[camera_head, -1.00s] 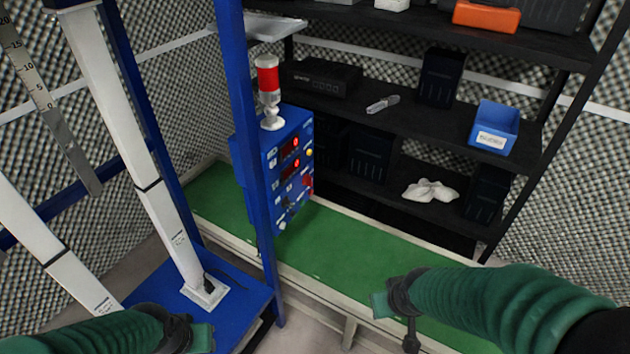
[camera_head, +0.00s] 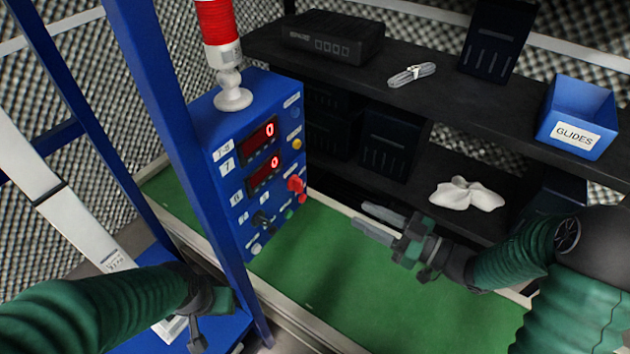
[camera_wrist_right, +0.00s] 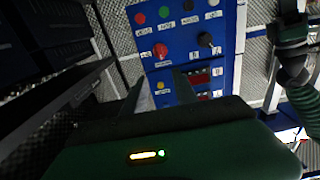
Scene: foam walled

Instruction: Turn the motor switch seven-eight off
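The blue control box (camera_head: 222,112) stands behind a blue post, with two red displays (camera_head: 263,160) reading 0. Its labels include 7-8, 7 and 8. A black-handled switch (camera_head: 262,220) sits low on its face; its small label is unreadable. It also shows in the right wrist view (camera_wrist_right: 206,40). A red knob (camera_head: 297,185) is to its right. My right gripper (camera_head: 361,215) is open and empty, right of the box, fingers toward it, apart from it. My left gripper (camera_head: 208,318) is low at the left, clear of the box; its fingers are unclear.
A red and white signal lamp (camera_head: 217,30) stands on the box. The blue post (camera_head: 165,110) runs past its left side. Dark shelves (camera_head: 480,105) behind hold a blue GLIDES bin (camera_head: 577,112) and a black device (camera_head: 333,37). The green surface (camera_head: 345,270) below is clear.

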